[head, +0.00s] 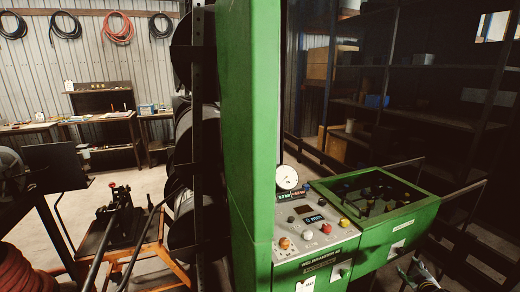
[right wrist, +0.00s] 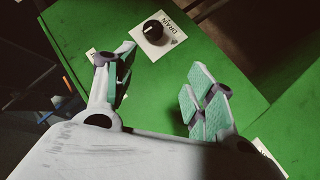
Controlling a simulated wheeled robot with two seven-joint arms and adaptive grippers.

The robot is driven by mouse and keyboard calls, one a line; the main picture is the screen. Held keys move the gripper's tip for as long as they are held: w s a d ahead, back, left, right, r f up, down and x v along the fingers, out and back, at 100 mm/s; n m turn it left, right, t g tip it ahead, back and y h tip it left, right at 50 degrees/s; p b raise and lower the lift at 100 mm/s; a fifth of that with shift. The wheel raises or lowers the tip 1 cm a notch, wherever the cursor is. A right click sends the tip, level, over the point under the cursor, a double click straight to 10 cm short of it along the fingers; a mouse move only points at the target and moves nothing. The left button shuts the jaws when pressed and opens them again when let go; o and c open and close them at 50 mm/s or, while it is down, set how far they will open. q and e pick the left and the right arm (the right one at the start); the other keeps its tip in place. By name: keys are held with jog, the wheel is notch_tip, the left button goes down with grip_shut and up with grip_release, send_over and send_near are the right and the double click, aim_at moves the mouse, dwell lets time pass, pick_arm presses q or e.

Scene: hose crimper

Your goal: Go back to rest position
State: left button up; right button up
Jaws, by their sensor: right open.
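My right gripper (head: 424,274) is at the lower right edge of the head view, beside the green side of the crimper's tray box (head: 395,238). In the right wrist view the gripper (right wrist: 162,64) is open. Its two teal-padded fingers are apart with nothing between them. A black knob (right wrist: 153,30) on a white plate marked DRAIN is on the green panel (right wrist: 75,25) beyond the fingertips. No contact with the knob shows. My left gripper is not in view.
The green crimper column (head: 250,130) stands mid-view, with a control panel (head: 313,226) and gauge (head: 287,177) beside it. Dark shelving (head: 420,66) is behind on the right. An orange-framed stand (head: 150,265), hose reels (head: 182,150) and a workbench (head: 105,116) are on the left.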

jog(key=s+a+f+m+g+y, duration=0.15)
jog(key=s+a+f, duration=0.25)
jog(key=s+f, duration=0.55)
jog(key=s+a+f+g, duration=0.3)
jog(key=s+a+f, duration=0.3)
jog(key=f, duration=0.6)
jog(key=s+a+f+g, duration=0.2)
jog(key=s+a+f, duration=0.1)
jog(key=s+f, duration=0.7)
jog(key=s+a+f+g, duration=0.1)
jog(key=s+a+f, duration=0.4)
jog(key=s, duration=0.5)
jog(key=s+a+f+g+y, duration=0.1)
jog(key=s+a+f+g, duration=0.1)
jog(key=s+a+f, duration=0.3)
jog(key=s+a+f+g+y, duration=0.1)
jog(key=s+a+f+g, duration=0.1)
jog(key=s+a+f, duration=0.4)
jog(key=s+a, duration=0.4)
jog(key=s, duration=0.6)
jog(key=shift+s+m, duration=0.25)
jog(key=shift+m, duration=0.1)
jog(key=shift+y, duration=0.25)
